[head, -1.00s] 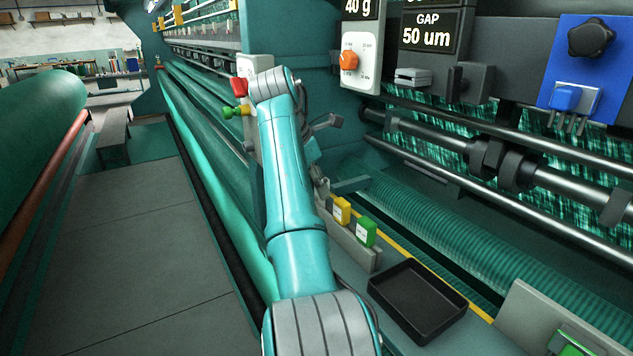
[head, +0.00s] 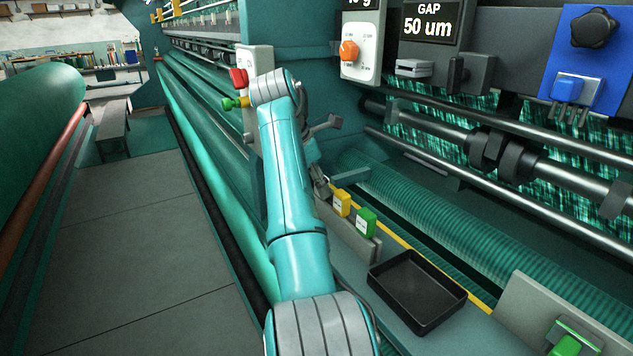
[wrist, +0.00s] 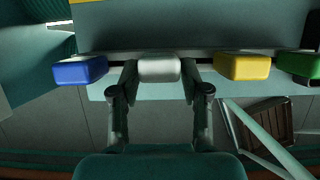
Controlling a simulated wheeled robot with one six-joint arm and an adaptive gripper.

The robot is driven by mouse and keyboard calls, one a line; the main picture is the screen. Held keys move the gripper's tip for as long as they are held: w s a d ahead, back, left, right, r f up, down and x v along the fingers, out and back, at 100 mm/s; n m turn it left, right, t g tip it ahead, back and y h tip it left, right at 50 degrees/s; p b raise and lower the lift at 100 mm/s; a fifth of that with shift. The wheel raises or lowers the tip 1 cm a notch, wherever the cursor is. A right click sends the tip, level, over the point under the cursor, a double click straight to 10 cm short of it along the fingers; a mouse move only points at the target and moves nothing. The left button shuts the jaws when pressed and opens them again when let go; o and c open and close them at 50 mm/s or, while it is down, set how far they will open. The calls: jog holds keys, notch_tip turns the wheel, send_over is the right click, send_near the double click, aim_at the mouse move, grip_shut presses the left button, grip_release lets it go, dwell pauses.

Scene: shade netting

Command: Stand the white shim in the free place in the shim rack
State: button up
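The white shim (wrist: 158,69) is between the fingers of my gripper (wrist: 159,76) in the wrist view, and the fingers appear to press on both its sides. It is in line with the shim rack (wrist: 225,55), between the blue shim (wrist: 80,71) on the left and the yellow shim (wrist: 242,67) on the right. The green shim (wrist: 300,66) is farther right. Whether the white shim's base is seated in the rack is hidden. In the head view the rack (head: 358,244) shows the yellow (head: 341,203) and green (head: 366,222) shims; my arm hides the white and blue ones.
An empty black tray (head: 417,292) lies on the ledge right of the rack. A grey panel with a green switch (head: 567,345) stands at the lower right. Rollers and shafts (head: 510,158) run behind. The grey floor (head: 130,260) to the left is clear.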

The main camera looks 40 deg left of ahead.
jog(key=shift+o, duration=0.6)
notch_tip(320, 180, up, 10)
dwell(0.7)
